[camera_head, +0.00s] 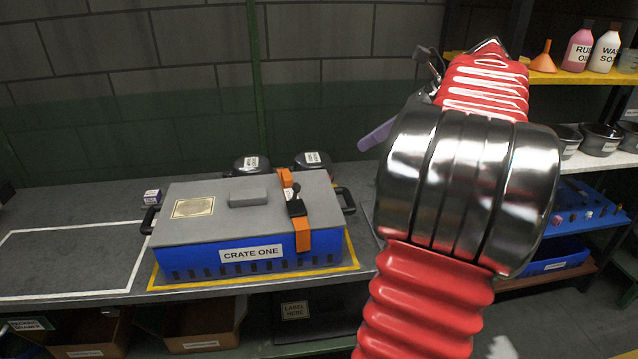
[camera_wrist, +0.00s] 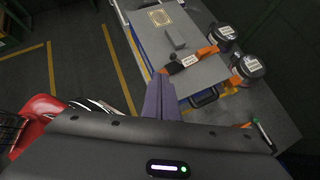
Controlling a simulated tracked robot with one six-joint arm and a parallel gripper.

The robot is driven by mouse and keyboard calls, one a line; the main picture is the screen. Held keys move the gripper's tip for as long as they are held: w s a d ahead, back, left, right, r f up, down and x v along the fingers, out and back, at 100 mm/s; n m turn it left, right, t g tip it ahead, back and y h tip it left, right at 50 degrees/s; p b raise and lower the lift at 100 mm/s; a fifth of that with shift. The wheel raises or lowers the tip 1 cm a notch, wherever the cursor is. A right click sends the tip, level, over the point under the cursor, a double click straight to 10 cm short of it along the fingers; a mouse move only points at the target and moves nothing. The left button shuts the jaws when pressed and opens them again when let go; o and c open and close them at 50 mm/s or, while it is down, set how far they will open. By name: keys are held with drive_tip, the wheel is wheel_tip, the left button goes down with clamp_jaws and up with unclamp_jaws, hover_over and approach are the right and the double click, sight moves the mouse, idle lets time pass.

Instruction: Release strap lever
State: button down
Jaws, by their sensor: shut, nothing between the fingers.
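The orange strap (camera_head: 302,235) runs over the grey lid of the blue crate marked CRATE ONE (camera_head: 250,254), near its right end. The black strap lever (camera_head: 296,205) sits on the strap at the lid's front part. In the wrist view, the strap (camera_wrist: 207,51) crosses the lid and the dark lever (camera_wrist: 174,68) shows just beyond my fingertips. My gripper (camera_wrist: 161,78) has purple fingers, shut together and empty. In the head view, my gripper (camera_head: 377,135) is right of the crate and above it, partly hidden by my arm. Whether the fingers touch the lever cannot be told.
Two dark labelled pots (camera_head: 252,164) stand behind the crate. A small purple box (camera_head: 152,197) is at its left. A white-outlined area (camera_head: 70,262) of the bench is clear. Shelves with bottles (camera_head: 577,50) and bowls (camera_head: 600,138) stand at the right.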

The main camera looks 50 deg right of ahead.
drive_tip(key=w+a+f+n+g+h, duration=0.1)
drive_tip(key=w+a+f+n+g, duration=0.15)
drive_tip(key=a+n, duration=0.65)
drive_tip(key=w+a+f+n+g, duration=0.1)
drive_tip(key=w+a+f+n, duration=0.25)
drive_tip(key=a, duration=1.05)
drive_tip(key=s+a+f+n+h, duration=0.1)
drive_tip(key=s+a+f+n, duration=0.2)
drive_tip(key=a+n, duration=0.6)
drive_tip(key=s+a+f+n+h, duration=0.2)
drive_tip(key=s+a+f+n, duration=0.2)
drive_tip(key=a+f+n, duration=0.3)
drive_tip(key=a+n, duration=0.3)
drive_tip(key=shift+s, duration=0.3)
drive_tip(key=shift+n+t, duration=0.25)
